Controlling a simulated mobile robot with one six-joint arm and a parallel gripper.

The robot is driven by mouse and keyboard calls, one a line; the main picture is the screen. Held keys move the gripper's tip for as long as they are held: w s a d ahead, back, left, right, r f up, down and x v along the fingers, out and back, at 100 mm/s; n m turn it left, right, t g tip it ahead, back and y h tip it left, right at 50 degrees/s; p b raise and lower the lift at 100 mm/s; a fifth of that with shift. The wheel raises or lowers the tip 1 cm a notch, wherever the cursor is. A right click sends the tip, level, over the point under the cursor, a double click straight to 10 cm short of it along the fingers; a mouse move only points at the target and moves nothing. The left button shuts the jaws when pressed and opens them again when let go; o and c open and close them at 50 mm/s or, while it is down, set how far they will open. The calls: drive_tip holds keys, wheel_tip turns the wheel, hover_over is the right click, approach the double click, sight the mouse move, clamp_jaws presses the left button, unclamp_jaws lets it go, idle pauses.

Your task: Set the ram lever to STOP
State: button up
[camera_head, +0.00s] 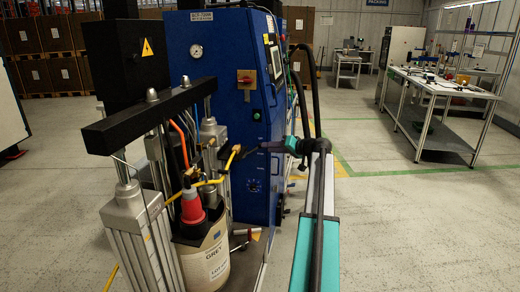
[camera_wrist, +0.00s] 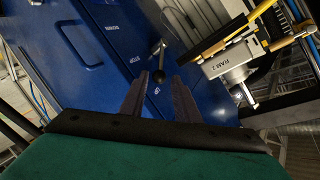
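The ram lever (camera_wrist: 159,58) is a short metal rod with a black ball knob on a blue panel, in the upper middle of the wrist view. The knob end points down in that view, towards a small white mark below it. Other white labels (camera_wrist: 135,60) lie to its left, too small to read surely. My gripper (camera_wrist: 160,78) is open, and the knob appears between its two dark fingertips. No contact shows, and the depth gap is hard to tell. In the head view my gripper (camera_head: 263,147) points left at the blue cabinet; I cannot make out the lever there.
The blue cabinet (camera_head: 222,60) carries a gauge and a red switch. A cylinder marked RAM 2 (camera_wrist: 232,62) is right of my fingers. Open floor (camera_head: 400,220) lies to the right.

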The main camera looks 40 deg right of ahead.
drive_tip(key=shift+x, duration=3)
clamp_jaws()
